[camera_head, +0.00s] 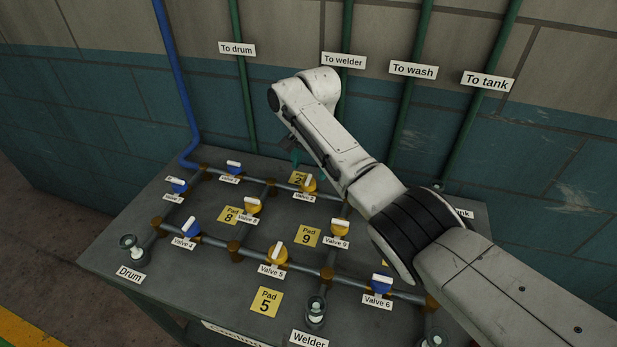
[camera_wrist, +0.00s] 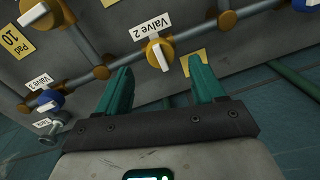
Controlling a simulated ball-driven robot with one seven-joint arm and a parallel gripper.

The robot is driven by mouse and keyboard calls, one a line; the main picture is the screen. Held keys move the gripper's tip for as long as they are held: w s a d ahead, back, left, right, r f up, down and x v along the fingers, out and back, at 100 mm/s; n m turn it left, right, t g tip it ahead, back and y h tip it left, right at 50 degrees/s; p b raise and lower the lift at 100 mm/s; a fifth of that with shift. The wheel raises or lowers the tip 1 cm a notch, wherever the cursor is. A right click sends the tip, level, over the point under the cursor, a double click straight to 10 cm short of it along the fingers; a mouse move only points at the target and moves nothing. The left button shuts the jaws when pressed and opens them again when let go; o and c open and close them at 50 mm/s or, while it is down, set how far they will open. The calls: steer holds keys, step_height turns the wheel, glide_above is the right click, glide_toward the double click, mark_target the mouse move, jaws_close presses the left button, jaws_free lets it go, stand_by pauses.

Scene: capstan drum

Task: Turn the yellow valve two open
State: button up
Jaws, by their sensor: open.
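Valve 2 is a yellow knob with a white bar handle, set on a grey pipe. It shows in the wrist view (camera_wrist: 155,54), just beyond my fingertips, and in the head view (camera_head: 310,186) below my gripper. In the wrist view its bar lies across the pipe line. My gripper (camera_head: 295,152) has teal fingers, also seen in the wrist view (camera_wrist: 160,68). They are spread apart with nothing between them. The valve appears ahead of the gap, with no clear contact. Part of the pad label beside the valve is hidden in the head view.
Nearby on the grey table (camera_head: 190,270) are yellow valve 9 (camera_head: 340,228), yellow valve 8 (camera_head: 252,206) and blue valve 1 (camera_head: 233,167). Blue valve 3 (camera_wrist: 48,100) shows in the wrist view. The tiled wall and green pipes (camera_head: 247,110) stand close behind my gripper.

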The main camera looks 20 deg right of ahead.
mark_target(309, 180)
steer(key=shift+w+a+f, duration=0.15)
steer(key=shift+f, duration=2.4)
steer(key=shift+c, duration=0.4)
steer(key=c, duration=1)
